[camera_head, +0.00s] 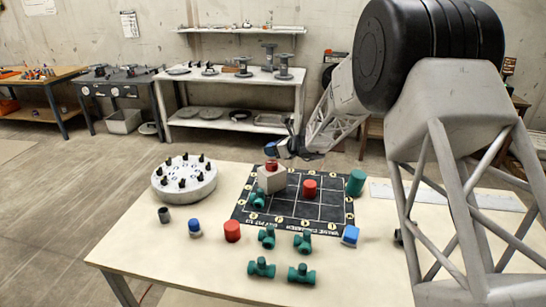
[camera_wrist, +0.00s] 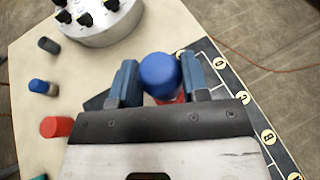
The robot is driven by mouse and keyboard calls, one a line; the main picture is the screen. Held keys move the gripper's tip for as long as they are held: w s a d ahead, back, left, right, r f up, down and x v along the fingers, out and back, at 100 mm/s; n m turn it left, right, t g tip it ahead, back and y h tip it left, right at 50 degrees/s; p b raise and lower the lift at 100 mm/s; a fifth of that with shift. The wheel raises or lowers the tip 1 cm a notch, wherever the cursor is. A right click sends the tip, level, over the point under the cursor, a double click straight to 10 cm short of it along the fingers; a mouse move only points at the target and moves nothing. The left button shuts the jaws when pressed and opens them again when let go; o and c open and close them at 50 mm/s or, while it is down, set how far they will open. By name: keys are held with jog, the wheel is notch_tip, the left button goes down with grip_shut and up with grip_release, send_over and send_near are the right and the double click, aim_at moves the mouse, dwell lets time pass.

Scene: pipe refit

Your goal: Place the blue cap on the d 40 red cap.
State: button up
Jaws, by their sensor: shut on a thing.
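My gripper (camera_head: 284,150) is over the left back of the dark mat, shut on a blue cap (camera_wrist: 159,73). The blue cap shows upright between the two fingers in the wrist view, and at the gripper's left side in the head view (camera_head: 271,149). Right under it a red cap (camera_head: 271,166) sits on a pale block (camera_head: 272,181); a sliver of red (camera_wrist: 168,101) shows below the blue cap in the wrist view. I cannot tell whether blue and red touch. Another red cap (camera_head: 309,187) is on the mat, and one (camera_head: 232,231) is on the table. No size marks are readable.
A round white stand with black knobs (camera_head: 184,183) is at the left. A grey piece (camera_head: 164,215), a blue-topped piece (camera_head: 194,228), several green fittings (camera_head: 302,274) and a blue piece (camera_head: 350,235) lie around the mat (camera_head: 300,208). The table's front right is clear.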

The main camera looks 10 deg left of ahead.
dwell(0.3)
jog(key=shift+f, duration=1.75)
jog(key=shift+f, duration=0.1)
jog(key=o, duration=0.9)
jog(key=shift+s+d+r, duration=0.1)
jog(key=shift+d+r, duration=0.2)
jog(key=shift+d, duration=0.05)
jog(key=v, duration=1.1)
jog(key=shift+s, duration=0.15)
